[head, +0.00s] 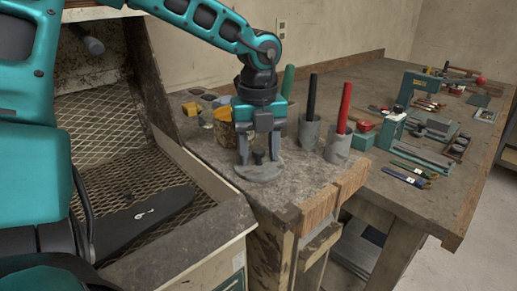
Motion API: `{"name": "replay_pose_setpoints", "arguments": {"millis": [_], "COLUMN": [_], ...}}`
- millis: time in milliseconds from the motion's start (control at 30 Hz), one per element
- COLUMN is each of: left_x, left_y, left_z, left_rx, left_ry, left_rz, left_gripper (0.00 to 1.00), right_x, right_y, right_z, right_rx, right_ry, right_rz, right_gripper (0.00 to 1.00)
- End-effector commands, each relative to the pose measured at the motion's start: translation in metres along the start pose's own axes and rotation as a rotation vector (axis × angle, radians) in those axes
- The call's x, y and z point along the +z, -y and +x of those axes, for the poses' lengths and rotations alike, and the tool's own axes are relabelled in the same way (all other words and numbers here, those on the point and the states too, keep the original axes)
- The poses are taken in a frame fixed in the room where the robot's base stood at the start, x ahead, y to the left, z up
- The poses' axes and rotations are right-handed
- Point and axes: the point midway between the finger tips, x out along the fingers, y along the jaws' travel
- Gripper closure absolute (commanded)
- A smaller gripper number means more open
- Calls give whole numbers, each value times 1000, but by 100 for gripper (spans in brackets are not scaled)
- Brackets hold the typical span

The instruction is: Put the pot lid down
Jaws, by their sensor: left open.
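The pot lid (258,174) is a flat grey disc with a small dark knob. It lies on the worn workbench (215,158), near the front edge. My left gripper (259,156) points straight down over the lid. Its two fingers are apart, one on each side of the knob, with the tips close to the lid's top. I cannot tell whether the fingers touch the lid. My right gripper is not in view.
Behind the lid stand grey pots with a black-handled tool (311,97) and a red-handled tool (345,108); a green handle (288,80) stands beside them. A mesh-lined bin (105,160) holds a dark sole (145,220). Hand tools lie at the right.

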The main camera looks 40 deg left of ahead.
Motion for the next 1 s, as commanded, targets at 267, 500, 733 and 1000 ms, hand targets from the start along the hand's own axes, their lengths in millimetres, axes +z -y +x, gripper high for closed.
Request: {"name": "replay_pose_setpoints", "arguments": {"millis": [267, 500, 733, 1000], "left_x": [0, 1, 0, 0], "left_y": [0, 1, 1, 0], "left_z": [-7, -56, -102, -123], "left_rx": [0, -3, -2, 1], "left_ry": [0, 5, 3, 0], "left_rz": [0, -1, 0, 0], "left_gripper": [47, 47, 47, 47], "right_x": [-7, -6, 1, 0], "right_y": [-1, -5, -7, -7], "right_z": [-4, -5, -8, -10], "right_rx": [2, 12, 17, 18], "right_ry": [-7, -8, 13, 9], "right_rz": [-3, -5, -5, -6], "right_gripper": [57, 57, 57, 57]}}
